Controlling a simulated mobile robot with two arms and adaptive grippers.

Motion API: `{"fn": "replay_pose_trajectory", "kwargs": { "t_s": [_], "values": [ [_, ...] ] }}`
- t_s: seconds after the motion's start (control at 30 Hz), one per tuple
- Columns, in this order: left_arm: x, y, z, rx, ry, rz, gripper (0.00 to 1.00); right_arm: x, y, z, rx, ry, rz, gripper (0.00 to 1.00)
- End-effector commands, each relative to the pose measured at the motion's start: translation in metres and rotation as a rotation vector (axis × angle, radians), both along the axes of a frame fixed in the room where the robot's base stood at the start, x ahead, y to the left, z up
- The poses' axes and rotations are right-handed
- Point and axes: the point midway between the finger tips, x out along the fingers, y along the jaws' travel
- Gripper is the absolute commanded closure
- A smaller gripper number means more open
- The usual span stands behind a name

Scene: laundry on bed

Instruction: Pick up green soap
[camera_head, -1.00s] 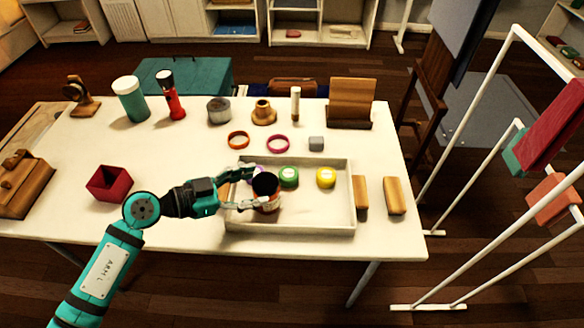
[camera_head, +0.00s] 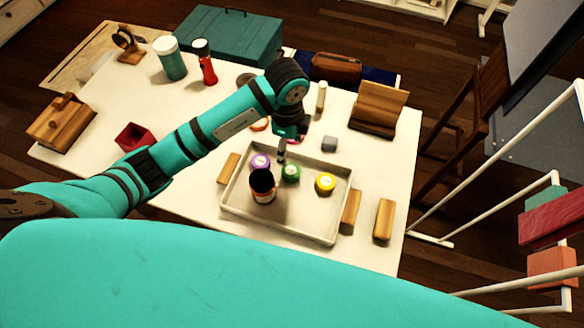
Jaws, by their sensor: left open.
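The green soap (camera_head: 291,173), a small round piece with a pale top, lies in the shallow white tray (camera_head: 331,230). My left arm reaches across the table from the left. My left gripper (camera_head: 282,155) points down just behind the green soap, over the back edge of the tray. It is open with nothing in it; its fingers show edge-on, and I cannot tell whether they touch the soap. My right gripper is not in view.
A purple round piece (camera_head: 260,162), a yellow one (camera_head: 325,183) and a dark-topped jar (camera_head: 262,184) share the tray. Wooden blocks (camera_head: 350,211) stand beside it. The tray's front right is clear.

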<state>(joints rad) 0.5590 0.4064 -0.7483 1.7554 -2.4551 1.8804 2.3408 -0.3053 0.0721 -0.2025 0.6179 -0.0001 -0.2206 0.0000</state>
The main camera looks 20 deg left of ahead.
Motion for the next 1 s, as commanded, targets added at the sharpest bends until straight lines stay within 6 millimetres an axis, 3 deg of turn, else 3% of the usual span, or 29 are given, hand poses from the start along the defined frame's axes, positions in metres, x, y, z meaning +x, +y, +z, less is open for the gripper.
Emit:
{"fn": "replay_pose_trajectory", "kwargs": {
  "t_s": [0.13, 0.3, 0.53, 0.8, 1.0],
  "values": [
    [-0.001, -0.001, -0.031, -0.003, 0.005, 0.0, 0.38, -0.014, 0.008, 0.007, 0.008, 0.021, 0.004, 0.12],
    [0.0, -0.001, -0.058, -0.003, 0.002, 0.0, 0.38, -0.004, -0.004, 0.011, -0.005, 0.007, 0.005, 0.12],
    [-0.001, -0.002, -0.073, -0.004, 0.002, 0.0, 0.38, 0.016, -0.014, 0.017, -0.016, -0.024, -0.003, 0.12],
    [-0.002, -0.005, -0.112, -0.004, 0.001, -0.001, 0.38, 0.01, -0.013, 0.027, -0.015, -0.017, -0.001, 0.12],
    [-0.002, -0.005, -0.12, -0.005, -0.002, -0.001, 0.38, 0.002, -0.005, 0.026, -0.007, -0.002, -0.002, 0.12]
  ]
}}
